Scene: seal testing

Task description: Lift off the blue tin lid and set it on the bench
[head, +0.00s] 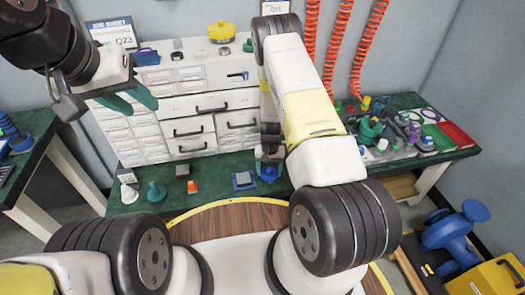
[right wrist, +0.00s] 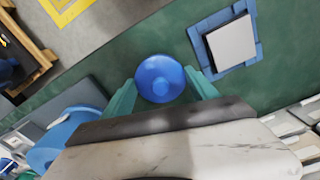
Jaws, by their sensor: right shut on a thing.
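The blue tin lid (right wrist: 160,78) is round with a small raised middle. In the right wrist view it sits between the two teal fingers of my right gripper (right wrist: 161,90), which is shut on it. In the head view the blue piece (head: 268,174) shows just below my right gripper (head: 268,158), over the green bench (head: 216,190). Whether the lid still rests on a tin cannot be told, as the lid and gripper hide what is beneath. My left gripper (head: 131,101) hangs at the upper left with its teal fingers apart and empty, away from the lid.
A grey square in a blue frame (head: 243,181) lies left of the lid; it also shows in the wrist view (right wrist: 232,43). Further left are an orange piece (head: 192,187) and a green funnel-like piece (head: 156,192). White drawers (head: 210,124) stand behind. Bare bench lies between the items.

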